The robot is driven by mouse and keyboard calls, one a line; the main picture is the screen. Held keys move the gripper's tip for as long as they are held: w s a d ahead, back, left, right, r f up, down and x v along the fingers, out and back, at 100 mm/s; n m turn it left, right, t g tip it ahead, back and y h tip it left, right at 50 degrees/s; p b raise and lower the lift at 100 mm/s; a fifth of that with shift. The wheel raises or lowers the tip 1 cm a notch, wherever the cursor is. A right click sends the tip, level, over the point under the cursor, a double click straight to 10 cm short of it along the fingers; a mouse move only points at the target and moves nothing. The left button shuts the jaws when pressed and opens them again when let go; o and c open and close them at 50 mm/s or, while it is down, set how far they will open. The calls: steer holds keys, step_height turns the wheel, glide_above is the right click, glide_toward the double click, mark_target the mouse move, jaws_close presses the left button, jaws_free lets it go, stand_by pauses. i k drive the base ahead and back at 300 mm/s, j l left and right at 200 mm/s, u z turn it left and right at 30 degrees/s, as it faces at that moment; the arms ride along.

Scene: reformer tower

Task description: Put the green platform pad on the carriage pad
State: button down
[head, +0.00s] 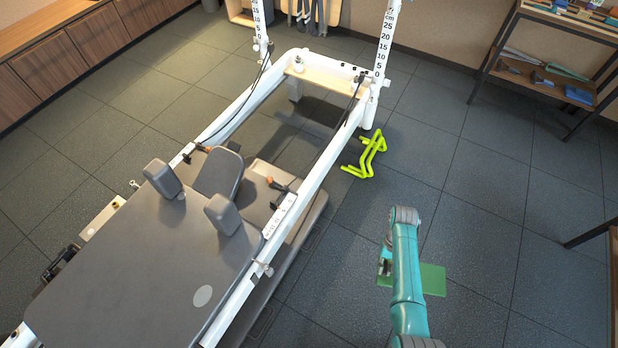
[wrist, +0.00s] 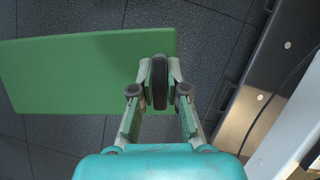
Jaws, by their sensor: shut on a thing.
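The green platform pad (wrist: 70,75) is a flat green rectangle, filling the upper left of the wrist view. In the head view the pad (head: 432,280) shows partly behind my teal arm, above the floor at the lower right. My gripper (wrist: 160,85) is shut on the pad near its right end. In the head view the gripper (head: 385,266) is mostly hidden by the arm. The carriage pad (head: 130,265) is the large dark grey padded surface of the reformer, at the lower left, with a pale oval mark. The held pad is apart from it, to its right.
Two shoulder rests (head: 222,214) and a headrest (head: 219,174) stand at the carriage's far end. The white reformer rail (head: 325,155) lies between carriage and arm. A yellow-green stand (head: 367,155) is on the floor. A shelf (head: 545,75) stands at upper right. Open floor (head: 480,180) surrounds the arm.

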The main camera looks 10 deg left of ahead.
mark_target(136, 295)
steer(key=i+l+u, duration=0.15)
steer(key=u, duration=0.25)
steer(key=l+u, duration=0.4)
steer(key=i+l+u, duration=0.15)
steer(key=u, duration=0.3)
steer(key=l+u, duration=0.4)
